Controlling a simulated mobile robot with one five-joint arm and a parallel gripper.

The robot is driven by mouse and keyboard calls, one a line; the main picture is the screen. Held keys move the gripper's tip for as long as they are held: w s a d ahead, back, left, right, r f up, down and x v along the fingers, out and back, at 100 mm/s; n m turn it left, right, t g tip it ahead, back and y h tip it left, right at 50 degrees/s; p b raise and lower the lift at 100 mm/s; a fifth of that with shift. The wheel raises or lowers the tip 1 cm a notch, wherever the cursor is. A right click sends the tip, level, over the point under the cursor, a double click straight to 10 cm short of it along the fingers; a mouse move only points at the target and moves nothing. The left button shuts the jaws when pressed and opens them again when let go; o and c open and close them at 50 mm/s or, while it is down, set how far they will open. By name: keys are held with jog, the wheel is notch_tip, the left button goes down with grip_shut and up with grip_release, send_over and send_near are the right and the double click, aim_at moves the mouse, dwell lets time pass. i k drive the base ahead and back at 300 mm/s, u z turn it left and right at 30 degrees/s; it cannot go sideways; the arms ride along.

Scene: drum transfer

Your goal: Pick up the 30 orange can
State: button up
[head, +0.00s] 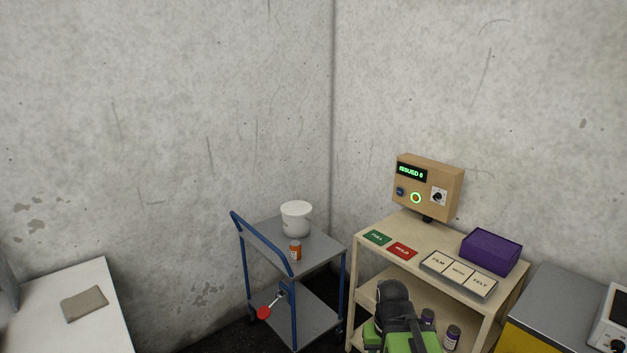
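A small orange can (295,252) with a white label band stands upright on the grey top shelf of a blue-framed cart (318,250). Any number on it is too small to read. It stands in front of a white tub (296,220) on the same shelf. My gripper (393,292), dark with green parts of my arm behind it, is at the bottom, right of the cart and in front of the beige shelf unit. It is apart from the can. Its fingers cannot be made out.
The beige shelf unit (405,232) carries green and red cards, a labelled tray (459,272) and a purple box (490,252). Dark bottles (451,337) stand lower. A control box (428,185) reads "ISSUED 0". A white table (105,295) with a cloth is at left.

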aim_at(295, 244)
jog(key=i, duration=2.2)
jog(key=u, duration=2.95)
jog(key=i, duration=0.3)
jog(key=u, duration=0.2)
jog(key=k, duration=0.3)
jog(key=z, duration=0.1)
